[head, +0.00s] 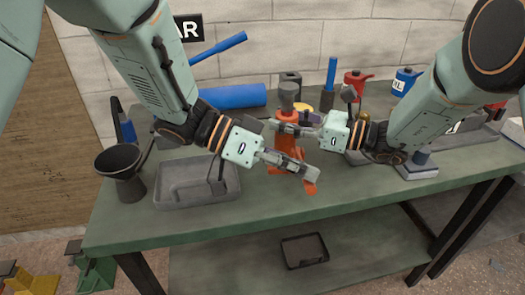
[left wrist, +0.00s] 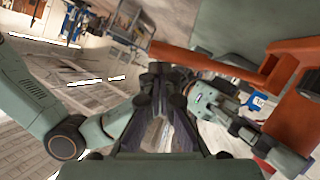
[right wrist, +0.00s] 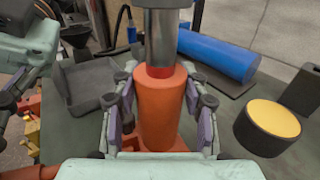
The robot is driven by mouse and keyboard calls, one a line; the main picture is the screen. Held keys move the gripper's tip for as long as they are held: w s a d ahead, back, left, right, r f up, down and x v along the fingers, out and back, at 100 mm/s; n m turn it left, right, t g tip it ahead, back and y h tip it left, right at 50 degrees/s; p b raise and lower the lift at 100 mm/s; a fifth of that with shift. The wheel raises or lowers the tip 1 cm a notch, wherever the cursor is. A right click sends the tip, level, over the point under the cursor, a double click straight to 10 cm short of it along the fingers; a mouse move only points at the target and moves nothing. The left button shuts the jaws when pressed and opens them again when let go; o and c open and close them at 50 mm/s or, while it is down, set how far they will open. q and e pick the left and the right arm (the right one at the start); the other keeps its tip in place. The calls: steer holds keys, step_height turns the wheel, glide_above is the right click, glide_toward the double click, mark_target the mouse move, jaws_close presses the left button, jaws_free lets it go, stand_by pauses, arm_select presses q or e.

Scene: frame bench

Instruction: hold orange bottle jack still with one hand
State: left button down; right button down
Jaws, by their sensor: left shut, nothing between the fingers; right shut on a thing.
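The orange bottle jack (head: 289,140) stands upright on the green bench, its grey ram and cap on top. My right gripper (head: 280,127) is shut on the jack's upper body. The right wrist view shows the orange cylinder (right wrist: 158,110) between its fingers. My left gripper (head: 310,173) is shut and empty, in front of the jack's lower part and hiding some of it. In the left wrist view, the left fingers (left wrist: 165,85) have nothing between them, and large orange parts show beyond and to the right. Whether the left fingers touch the jack I cannot tell.
A grey tray (head: 197,190) and a dark funnel-topped container (head: 118,165) are at the left. A blue roll (head: 233,96) lies behind. A yellow-topped round thing (right wrist: 273,117) stands near the jack. Red (head: 356,84) and blue (head: 405,80) cans stand at the back right.

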arm_select(q)
steer(key=s+a+r, duration=0.1)
steer(key=a+r, duration=0.4)
steer(key=a, duration=0.3)
steer(key=shift+a+r, duration=0.3)
steer(key=shift+a, duration=0.1)
stand_by(1.5)
arm_select(e)
steer(key=c, duration=0.6)
jaws_free()
